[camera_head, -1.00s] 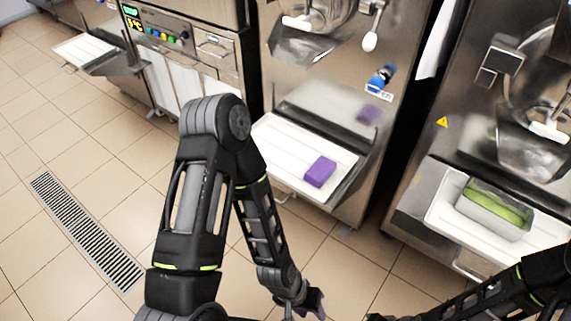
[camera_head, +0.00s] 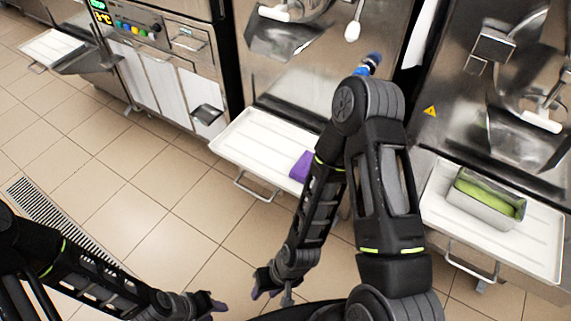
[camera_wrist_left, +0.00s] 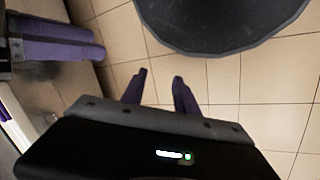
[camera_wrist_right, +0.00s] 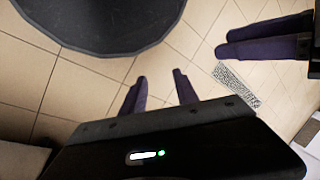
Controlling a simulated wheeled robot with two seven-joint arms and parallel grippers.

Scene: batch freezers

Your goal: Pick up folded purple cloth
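The folded purple cloth (camera_head: 301,166) lies on the white tray (camera_head: 237,150) of the middle machine in the head view. My right arm crosses in front of it and hides part of it. My right gripper (camera_head: 265,287) is open and empty, low in front of the tray and apart from the cloth. Its parted fingers show in the right wrist view (camera_wrist_right: 158,90). My left gripper (camera_head: 215,303) is left of the right one, also away from the cloth. Its parted, empty fingers show in the left wrist view (camera_wrist_left: 160,90).
The right machine's white tray (camera_head: 537,247) holds a metal pan (camera_head: 487,207) with green contents. A small tray (camera_head: 55,47) juts out at the far left. Metal handles (camera_head: 255,190) stick out below the trays. Tiled floor (camera_head: 150,200) is open at left, with a drain grate (camera_head: 38,202).

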